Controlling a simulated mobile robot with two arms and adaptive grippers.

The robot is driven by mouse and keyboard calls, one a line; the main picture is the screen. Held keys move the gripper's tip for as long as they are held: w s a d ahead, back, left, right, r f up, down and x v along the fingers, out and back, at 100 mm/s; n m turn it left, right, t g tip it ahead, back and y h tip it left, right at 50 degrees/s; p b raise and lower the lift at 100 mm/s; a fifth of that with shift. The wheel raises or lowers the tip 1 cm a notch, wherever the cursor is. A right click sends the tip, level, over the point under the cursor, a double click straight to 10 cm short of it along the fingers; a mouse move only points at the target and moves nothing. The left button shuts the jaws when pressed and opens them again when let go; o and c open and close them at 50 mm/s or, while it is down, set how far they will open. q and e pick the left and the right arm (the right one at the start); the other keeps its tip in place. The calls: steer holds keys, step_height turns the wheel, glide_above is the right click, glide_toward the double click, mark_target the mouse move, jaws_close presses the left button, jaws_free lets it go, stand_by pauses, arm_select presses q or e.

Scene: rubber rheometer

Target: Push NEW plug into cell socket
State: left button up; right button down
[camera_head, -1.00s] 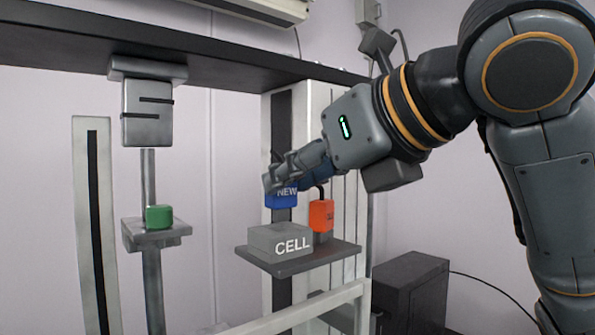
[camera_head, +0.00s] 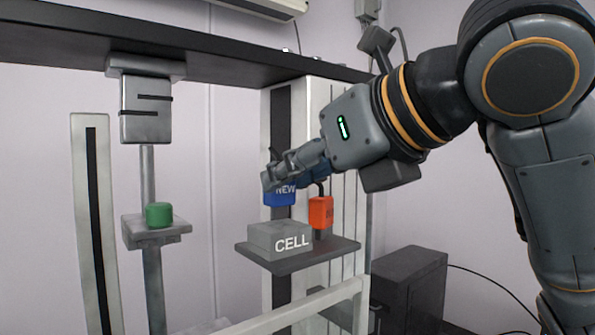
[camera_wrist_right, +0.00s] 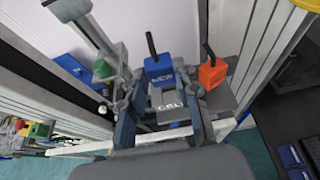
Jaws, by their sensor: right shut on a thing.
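The blue NEW plug (camera_head: 280,196) is held in my right gripper (camera_head: 272,180), whose fingers are shut on it. The plug hangs above the grey CELL block (camera_head: 279,240), with a gap between them in the head view. The socket opening cannot be made out. My left gripper is not in view.
An orange plug (camera_head: 321,213) stands on the dark shelf (camera_head: 340,248) right beside the CELL block. A green block (camera_head: 159,215) sits on a grey platform at the left. The machine's pale uprights stand behind. A dark box (camera_head: 410,290) stands lower right.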

steer(key=shift+f, duration=0.2)
steer(key=shift+f+b, duration=0.7)
steer(key=shift+f, duration=0.2)
steer(key=c, duration=0.9)
jaws_free()
step_height(320, 180, up, 3)
steer(key=p, duration=0.3)
step_height(320, 180, up, 2)
